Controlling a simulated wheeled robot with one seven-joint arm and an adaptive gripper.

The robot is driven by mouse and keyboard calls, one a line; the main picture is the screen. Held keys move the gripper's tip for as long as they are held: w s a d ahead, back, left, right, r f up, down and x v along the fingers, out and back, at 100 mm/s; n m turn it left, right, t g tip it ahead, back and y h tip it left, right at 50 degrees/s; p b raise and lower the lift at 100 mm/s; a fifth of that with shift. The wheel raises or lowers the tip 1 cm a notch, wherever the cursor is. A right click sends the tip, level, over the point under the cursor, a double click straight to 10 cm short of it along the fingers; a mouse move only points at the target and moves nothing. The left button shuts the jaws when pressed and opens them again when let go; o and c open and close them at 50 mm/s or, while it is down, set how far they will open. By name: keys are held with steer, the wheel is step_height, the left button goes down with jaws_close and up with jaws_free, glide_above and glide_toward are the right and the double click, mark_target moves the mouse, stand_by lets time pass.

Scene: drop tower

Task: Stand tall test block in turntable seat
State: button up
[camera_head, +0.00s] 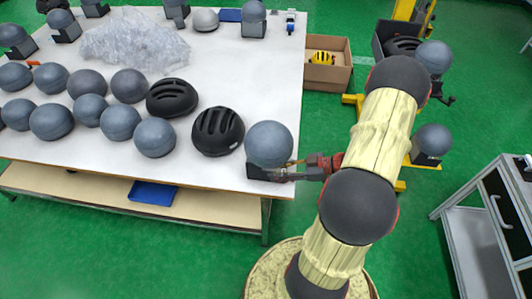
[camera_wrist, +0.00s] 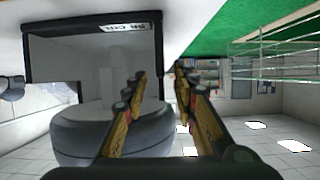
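A grey ball (camera_head: 268,143) sits on a dark block (camera_head: 258,172) at the table's front right corner. In the wrist view, the picture is upside down: the labelled grey block (camera_wrist: 95,58) is above and the rounded ball (camera_wrist: 85,140) below it. Which piece is the tall test block is not certain. My gripper (camera_head: 283,170) is beside this block, its fingers pointing left. In the wrist view, the fingertips (camera_wrist: 160,73) are apart, with the block's right edge showing between them. Contact cannot be told. I cannot make out a turntable seat clearly.
The white table (camera_head: 240,80) holds several grey balls, black helmets (camera_head: 217,131) and a clear plastic heap (camera_head: 135,42). Another ball on a block (camera_head: 432,142) stands by yellow framework at right. A cardboard box (camera_head: 328,62) is behind; a grey cart (camera_head: 490,215) is at far right.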

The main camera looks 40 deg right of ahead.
mark_target(265, 172)
steer(key=b+x, duration=0.2)
steer(key=x, duration=0.3)
steer(key=shift+a, duration=0.1)
jaws_close()
steer(key=shift+w+r, duration=0.1)
stand_by(1.1)
